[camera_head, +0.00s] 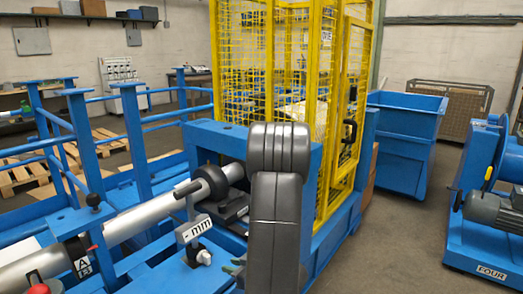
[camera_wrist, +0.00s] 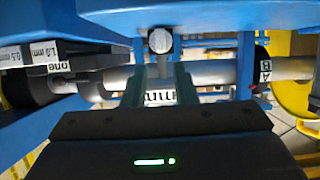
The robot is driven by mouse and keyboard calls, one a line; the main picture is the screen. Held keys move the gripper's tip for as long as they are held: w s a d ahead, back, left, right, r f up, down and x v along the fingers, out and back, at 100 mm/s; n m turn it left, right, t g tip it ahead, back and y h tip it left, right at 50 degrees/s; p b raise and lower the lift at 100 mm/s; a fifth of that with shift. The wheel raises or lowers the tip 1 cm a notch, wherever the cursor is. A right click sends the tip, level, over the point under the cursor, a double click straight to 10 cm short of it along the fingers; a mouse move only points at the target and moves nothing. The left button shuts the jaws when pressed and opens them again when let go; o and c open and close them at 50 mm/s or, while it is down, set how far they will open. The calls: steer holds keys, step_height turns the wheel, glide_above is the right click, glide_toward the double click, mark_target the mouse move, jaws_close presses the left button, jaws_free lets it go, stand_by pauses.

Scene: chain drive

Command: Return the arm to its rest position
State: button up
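My arm (camera_head: 277,190) rises dark grey in the middle of the head view, in front of the blue machine frame. My gripper (camera_head: 236,266) shows only as small greenish tips at the arm's lower left; the rest is hidden behind the arm. In the wrist view my gripper (camera_wrist: 159,82) has its two fingers apart, with nothing held between them. A lever with a round grey head (camera_wrist: 160,41) and a white "mm" label (camera_wrist: 161,98) show beyond and between the fingers. I cannot tell the distance to them.
A grey shaft (camera_head: 140,217) with a black collar runs through the blue frame (camera_head: 222,138) at left. A yellow mesh cage (camera_head: 240,70) stands behind my arm. A blue bin (camera_head: 405,125) and a blue motor stand (camera_head: 480,240) are at right, with clear floor between.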

mark_target(210, 260)
steer(key=b+x, duration=0.1)
steer(key=x, duration=1)
steer(key=shift+a, duration=0.15)
steer(key=shift+w+a+r+p, duration=0.15)
steer(key=shift+w+p, duration=0.1)
steer(key=shift+p, duration=0.15)
steer(key=shift+m+p, duration=0.5)
steer(key=shift+p, duration=0.45)
steer(key=shift+m+g+y+p, duration=0.5)
steer(key=shift+m+p, duration=0.1)
steer(key=shift+p, duration=0.65)
steer(key=shift+w+d+f+m+y+p, duration=0.1)
steer(key=shift+d+f+m+y+p, duration=0.15)
steer(key=shift+m+p, duration=0.6)
steer(key=shift+n+g, duration=0.25)
steer(key=shift+g, duration=0.05)
